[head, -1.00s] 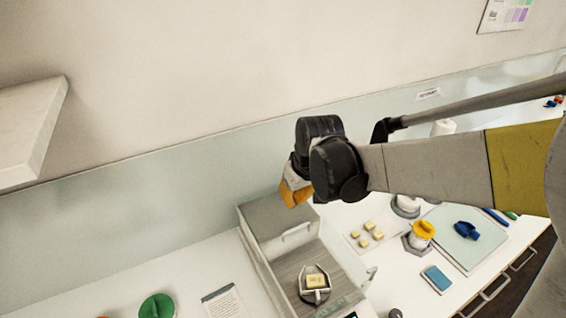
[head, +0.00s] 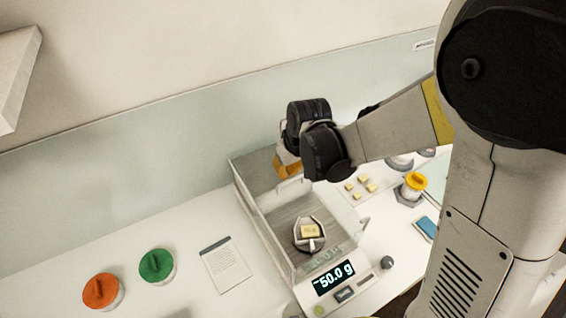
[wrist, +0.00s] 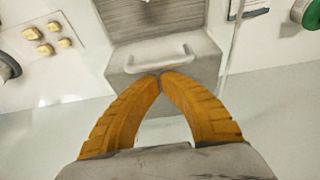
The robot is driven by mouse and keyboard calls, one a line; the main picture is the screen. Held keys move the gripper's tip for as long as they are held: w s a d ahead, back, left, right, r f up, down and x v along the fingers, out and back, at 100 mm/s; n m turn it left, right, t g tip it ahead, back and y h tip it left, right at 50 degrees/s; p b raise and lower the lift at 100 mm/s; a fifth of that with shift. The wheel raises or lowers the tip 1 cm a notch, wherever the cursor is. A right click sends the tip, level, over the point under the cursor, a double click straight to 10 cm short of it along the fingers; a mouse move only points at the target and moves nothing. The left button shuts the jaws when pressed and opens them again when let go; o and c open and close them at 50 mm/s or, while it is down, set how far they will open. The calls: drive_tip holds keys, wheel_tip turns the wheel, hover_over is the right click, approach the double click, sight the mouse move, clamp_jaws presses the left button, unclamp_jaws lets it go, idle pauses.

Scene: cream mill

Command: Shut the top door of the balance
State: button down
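The balance (head: 246,212) is a clear-walled box on the bench. Its top door (head: 252,170) is a grey panel slid to the back, with a pale loop handle (head: 291,188) on it, so the front of the top is open. The door and handle (wrist: 158,57) also show in the wrist view. My gripper (wrist: 160,75) has orange fingers whose tips meet, with nothing between them. The tips are at the wall side of the handle, very close; I cannot tell whether they touch. In the head view, my wrist partly hides the fingers.
Inside the balance, a scoop-shaped dish (head: 311,244) holds a yellow block (head: 310,231). Green (head: 157,265) and orange (head: 102,290) lidded jars and a card (head: 226,265) are left.

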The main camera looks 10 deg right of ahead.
drive_tip(key=shift+s+d, duration=0.1)
drive_tip(key=shift+s, duration=0.1)
idle(0.3)
drive_tip(key=s+d, duration=0.3)
drive_tip(key=s, duration=0.5)
drive_tip(key=s+d, duration=0.4)
drive_tip(key=s, duration=0.5)
drive_tip(key=shift+s+d, duration=0.15)
drive_tip(key=shift+s, duration=0.15)
drive_tip(key=w+a+f+b, duration=0.1)
drive_tip(key=w+a+b, duration=0.1)
drive_tip(key=w, duration=0.2)
drive_tip(key=p+v, duration=0.5)
drive_tip(key=v, duration=0.5)
drive_tip(key=shift+s+d, duration=0.2)
